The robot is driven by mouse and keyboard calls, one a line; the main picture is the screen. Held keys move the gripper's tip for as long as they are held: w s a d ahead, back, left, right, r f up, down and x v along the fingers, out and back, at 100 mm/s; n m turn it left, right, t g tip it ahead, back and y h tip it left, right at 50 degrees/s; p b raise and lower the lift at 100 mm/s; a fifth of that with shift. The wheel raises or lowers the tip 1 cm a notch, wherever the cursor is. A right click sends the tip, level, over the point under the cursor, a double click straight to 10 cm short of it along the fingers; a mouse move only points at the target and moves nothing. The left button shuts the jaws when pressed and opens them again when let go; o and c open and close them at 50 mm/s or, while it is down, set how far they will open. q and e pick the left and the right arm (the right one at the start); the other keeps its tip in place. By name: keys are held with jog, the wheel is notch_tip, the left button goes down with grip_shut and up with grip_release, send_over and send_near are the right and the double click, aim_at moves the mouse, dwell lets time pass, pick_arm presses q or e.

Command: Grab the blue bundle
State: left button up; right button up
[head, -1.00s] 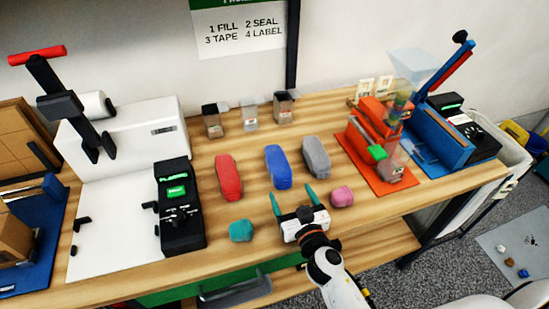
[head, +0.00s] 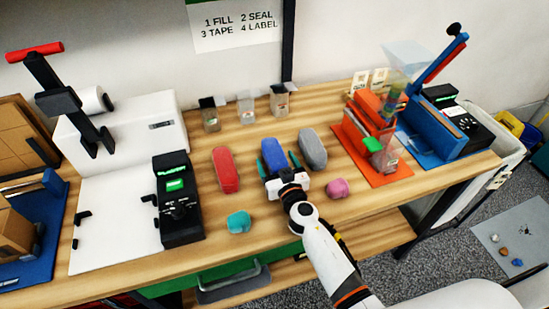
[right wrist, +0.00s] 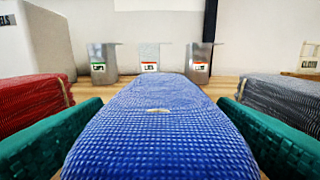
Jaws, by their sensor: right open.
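The blue bundle (head: 273,151) lies on the wooden table between a red bundle (head: 225,169) and a grey bundle (head: 313,149). My right gripper (head: 278,163) is open, with its green fingers on either side of the blue bundle's near part. In the right wrist view the blue bundle (right wrist: 160,130) fills the middle, between the two fingers, with a narrow gap at the right finger; whether they touch it I cannot tell. The red bundle (right wrist: 34,108) and grey bundle (right wrist: 280,105) show beyond the fingers. My left gripper is not in view.
A teal lump (head: 238,222) and a pink lump (head: 338,188) lie near the table's front. Several small bins (head: 246,109) stand behind the bundles. A black control box (head: 178,200) is at left, an orange machine (head: 372,130) at right.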

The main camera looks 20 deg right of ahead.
jog(key=c, duration=1.2)
